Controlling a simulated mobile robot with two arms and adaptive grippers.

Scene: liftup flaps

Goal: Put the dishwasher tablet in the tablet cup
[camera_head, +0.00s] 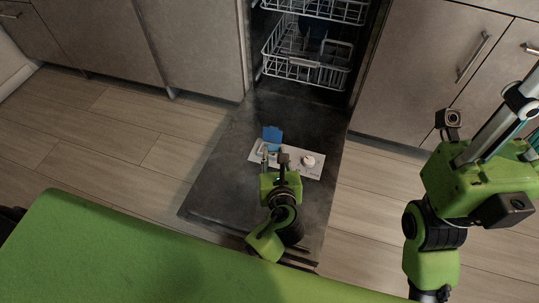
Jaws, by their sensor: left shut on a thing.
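The tablet cup sits in the pale dispenser panel (312,172) on the inner side of the lowered dishwasher door. Its blue lid (272,134) stands open. My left gripper (273,158) is over the left part of this panel, just in front of the blue lid. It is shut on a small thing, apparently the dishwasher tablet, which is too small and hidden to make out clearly. The fingers hide much of the cup. My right gripper (516,112) is at the right edge, partly cut off, away from the panel; its jaw opening does not show clearly.
The dishwasher door (220,190) lies open below white wire racks (305,72). A round white knob (308,161) is on the panel's right part. Grey cabinets (200,45) flank the opening. The wooden floor (110,135) left of the door is clear.

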